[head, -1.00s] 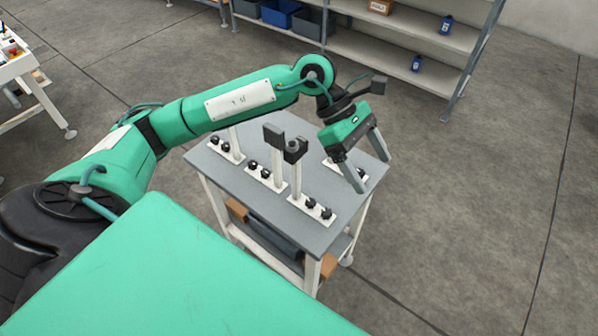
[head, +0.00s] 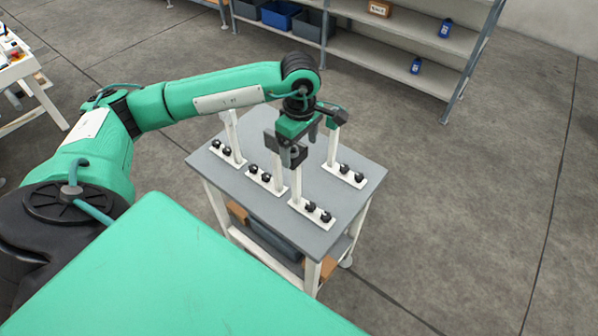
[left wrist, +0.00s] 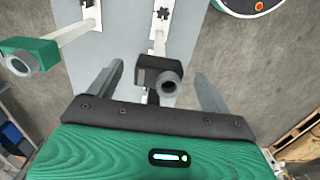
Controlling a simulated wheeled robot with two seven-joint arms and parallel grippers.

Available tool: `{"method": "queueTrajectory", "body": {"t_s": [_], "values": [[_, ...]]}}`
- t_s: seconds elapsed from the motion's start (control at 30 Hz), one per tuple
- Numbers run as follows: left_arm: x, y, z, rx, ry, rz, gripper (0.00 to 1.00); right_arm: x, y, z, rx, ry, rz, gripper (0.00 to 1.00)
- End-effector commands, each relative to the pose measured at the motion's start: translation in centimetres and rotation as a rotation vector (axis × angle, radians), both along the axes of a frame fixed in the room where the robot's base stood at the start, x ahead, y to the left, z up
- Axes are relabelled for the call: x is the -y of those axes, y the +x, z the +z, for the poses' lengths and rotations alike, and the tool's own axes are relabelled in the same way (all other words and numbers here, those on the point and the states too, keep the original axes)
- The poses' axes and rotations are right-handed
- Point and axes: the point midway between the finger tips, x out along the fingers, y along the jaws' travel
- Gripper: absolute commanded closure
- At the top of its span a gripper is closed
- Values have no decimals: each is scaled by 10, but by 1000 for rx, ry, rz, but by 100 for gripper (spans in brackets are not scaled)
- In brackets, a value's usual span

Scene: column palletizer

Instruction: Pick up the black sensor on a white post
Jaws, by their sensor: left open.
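A black sensor (left wrist: 149,78) with a round grey lens barrel shows in the left wrist view, between the spread fingers of my left gripper (left wrist: 159,75). The fingers stand apart on either side of it, and a white post shows behind it. In the head view my left gripper (head: 290,143) points down over the middle posts, and the black sensor (head: 299,156) shows at its fingers, partly covered. Whether a finger touches it I cannot tell. A green sensor (left wrist: 27,57) on another white post stands to the left in the left wrist view. My right gripper is out of view.
The posts stand on white base plates with black knobs on a small grey table (head: 345,205). Another post (head: 333,146) stands close at the right, another (head: 232,135) at the back left. Shelving (head: 400,60) stands behind. The floor on the right is clear.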

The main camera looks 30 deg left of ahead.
Motion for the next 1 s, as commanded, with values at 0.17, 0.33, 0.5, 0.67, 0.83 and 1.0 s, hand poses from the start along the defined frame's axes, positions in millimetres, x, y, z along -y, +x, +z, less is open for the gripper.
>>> {"method": "queueTrajectory", "body": {"t_s": [0.17, 0.33, 0.5, 0.67, 0.83, 1.0], "values": [[-1, 0, -10, -3, 0, 1, 18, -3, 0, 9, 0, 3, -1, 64], [-3, -1, -32, -4, 0, 1, 18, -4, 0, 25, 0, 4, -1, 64], [-3, 0, -53, -2, -1, 0, 18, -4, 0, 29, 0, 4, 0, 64], [-3, 0, -56, 0, -1, -1, 18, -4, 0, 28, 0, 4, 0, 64], [-3, 0, -56, 0, -1, -1, 32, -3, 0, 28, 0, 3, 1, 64], [-3, 0, -56, 0, -1, 0, 65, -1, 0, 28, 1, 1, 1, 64]]}}
